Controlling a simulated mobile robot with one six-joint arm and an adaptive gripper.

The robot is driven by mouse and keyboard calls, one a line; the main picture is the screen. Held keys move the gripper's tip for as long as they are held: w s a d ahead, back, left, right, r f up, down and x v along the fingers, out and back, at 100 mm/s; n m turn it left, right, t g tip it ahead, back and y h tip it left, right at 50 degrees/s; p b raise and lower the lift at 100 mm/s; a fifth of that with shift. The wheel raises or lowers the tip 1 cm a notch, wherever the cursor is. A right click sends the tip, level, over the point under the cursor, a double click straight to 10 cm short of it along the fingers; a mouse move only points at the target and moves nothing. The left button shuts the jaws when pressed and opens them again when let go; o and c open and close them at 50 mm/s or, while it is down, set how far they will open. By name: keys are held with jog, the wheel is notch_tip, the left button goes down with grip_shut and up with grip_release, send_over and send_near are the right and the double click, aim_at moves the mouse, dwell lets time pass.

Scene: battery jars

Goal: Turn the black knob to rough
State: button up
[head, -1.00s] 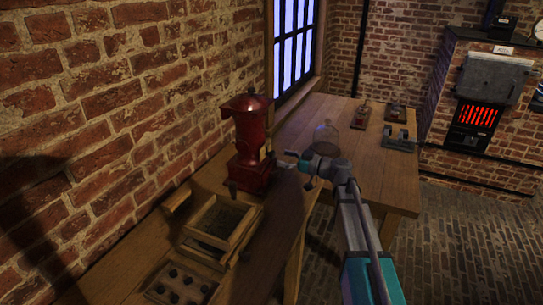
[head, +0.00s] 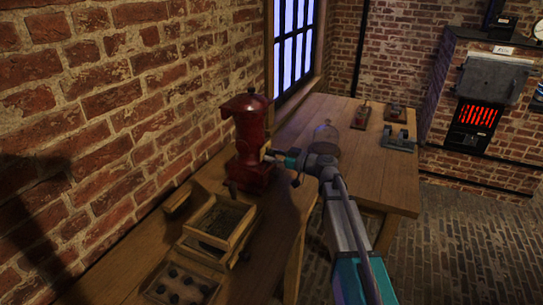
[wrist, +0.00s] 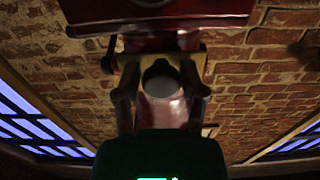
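The red mill (head: 252,140) stands on the wooden bench against the brick wall. My gripper (head: 270,157) reaches its right side in the head view. In the wrist view the red body (wrist: 150,12) fills the top, and a dark round knob (wrist: 160,69) with a pale face sits between my two spread fingers (wrist: 161,95). One finger is on each side of it. Whether they touch or press on it cannot be told. The knob is hidden behind my gripper in the head view, and no marking for rough can be read.
An open wooden box (head: 219,222) and a tray with dark round pieces (head: 180,284) lie on the bench in front of the mill. A glass dome (head: 326,138) stands behind my arm. A lit furnace (head: 478,115) is at the right.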

jog(key=c, duration=0.4)
jog(key=shift+a, duration=0.2)
grip_shut()
jog(key=shift+d, duration=0.25)
jog(key=shift+m, duration=0.4)
jog(key=m, duration=0.7)
jog(key=shift+m, duration=0.4)
jog(key=shift+r+m, duration=0.1)
jog(key=shift+m, duration=1.6)
